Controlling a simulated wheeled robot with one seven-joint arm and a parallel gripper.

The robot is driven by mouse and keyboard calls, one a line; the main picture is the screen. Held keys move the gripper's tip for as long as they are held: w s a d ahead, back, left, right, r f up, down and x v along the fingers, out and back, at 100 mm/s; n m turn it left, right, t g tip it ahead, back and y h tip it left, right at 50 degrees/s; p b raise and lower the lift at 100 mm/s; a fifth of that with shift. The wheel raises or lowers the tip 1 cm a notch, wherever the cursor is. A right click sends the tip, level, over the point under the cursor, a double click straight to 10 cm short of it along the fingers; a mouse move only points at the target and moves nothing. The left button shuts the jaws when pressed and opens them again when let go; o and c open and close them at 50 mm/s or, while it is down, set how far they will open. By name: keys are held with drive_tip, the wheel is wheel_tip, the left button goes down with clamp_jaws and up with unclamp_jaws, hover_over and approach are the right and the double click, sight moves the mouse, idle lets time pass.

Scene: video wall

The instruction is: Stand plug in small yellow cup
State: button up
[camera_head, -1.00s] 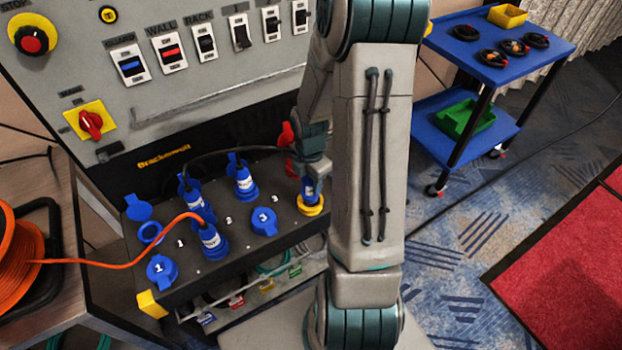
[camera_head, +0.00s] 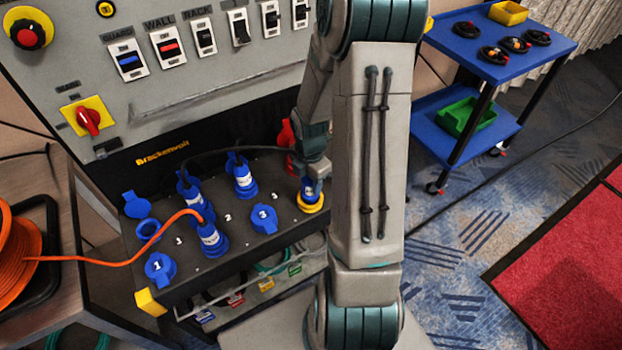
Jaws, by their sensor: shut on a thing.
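The small yellow cup (camera_head: 310,206) stands at the right end of the dark socket ledge. A blue plug (camera_head: 311,187) with a pale label is upright at the cup, its lower end at or inside the rim; I cannot tell how deep it sits. My gripper (camera_head: 316,172) is shut on the top of this plug. My arm hides part of the gripper and the area to its right.
Several blue plugs and sockets (camera_head: 244,180) stand on the ledge to the left, with a black cable behind and an orange cable (camera_head: 120,263) from a reel. A switch panel (camera_head: 200,60) rises behind. A blue cart (camera_head: 470,45) stands right.

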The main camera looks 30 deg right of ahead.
drive_tip(key=shift+f+b, duration=0.45)
drive_tip(key=shift+f, duration=0.3)
drive_tip(key=o, duration=1.6)
drive_tip(key=shift+c, duration=0.2)
drive_tip(key=shift+r, duration=0.1)
drive_tip(key=shift+r+p, duration=2.9)
drive_tip(key=shift+r, duration=0.1)
drive_tip(key=shift+f, duration=0.1)
